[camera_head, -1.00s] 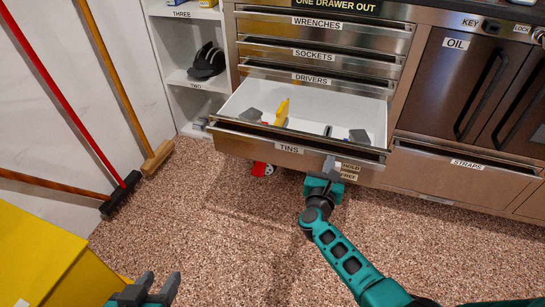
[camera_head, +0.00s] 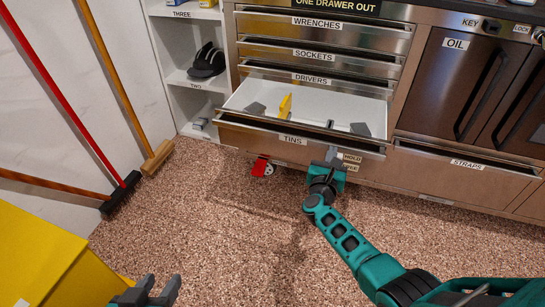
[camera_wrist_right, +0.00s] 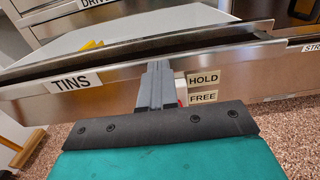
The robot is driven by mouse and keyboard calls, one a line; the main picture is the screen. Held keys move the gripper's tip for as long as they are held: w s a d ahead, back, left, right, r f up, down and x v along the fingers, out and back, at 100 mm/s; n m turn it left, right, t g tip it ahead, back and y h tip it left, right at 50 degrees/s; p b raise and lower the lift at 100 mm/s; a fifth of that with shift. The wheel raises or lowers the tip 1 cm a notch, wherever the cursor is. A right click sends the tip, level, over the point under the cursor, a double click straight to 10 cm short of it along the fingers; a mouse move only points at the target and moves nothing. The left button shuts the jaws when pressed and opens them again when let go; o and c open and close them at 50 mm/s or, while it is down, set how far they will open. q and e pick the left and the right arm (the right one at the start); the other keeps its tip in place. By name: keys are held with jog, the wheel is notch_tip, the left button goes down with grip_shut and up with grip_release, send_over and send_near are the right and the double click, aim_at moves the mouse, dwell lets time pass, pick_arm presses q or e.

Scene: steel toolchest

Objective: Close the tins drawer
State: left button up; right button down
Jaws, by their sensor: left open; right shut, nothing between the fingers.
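The tins drawer (camera_head: 240,123) is the open steel drawer labelled TINS, below the drivers drawer. It stands out from the chest, with a yellow item (camera_head: 285,106) and grey pieces in its white inside. My right gripper (camera_head: 332,154) is shut and empty at the drawer's front, right of the TINS label. In the right wrist view its closed fingers (camera_wrist_right: 156,85) point at the drawer front (camera_wrist_right: 120,78), between the TINS label and the HOLD and FREE labels; I cannot tell whether they touch. My left gripper (camera_head: 152,290) is open and empty at the bottom left, far from the drawer.
The wrenches (camera_head: 317,24), sockets and drivers drawers are above. The straps drawer (camera_head: 470,170) is to the right. A red object (camera_head: 260,166) is low under the tins drawer. Brooms lean at the left, beside a yellow box (camera_head: 45,255).

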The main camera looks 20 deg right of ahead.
aim_at(335, 141)
pick_arm(q)
jog(key=shift+w+r, duration=0.15)
jog(key=shift+w, duration=0.05)
pick_arm(e)
jog(key=shift+x, duration=2.95)
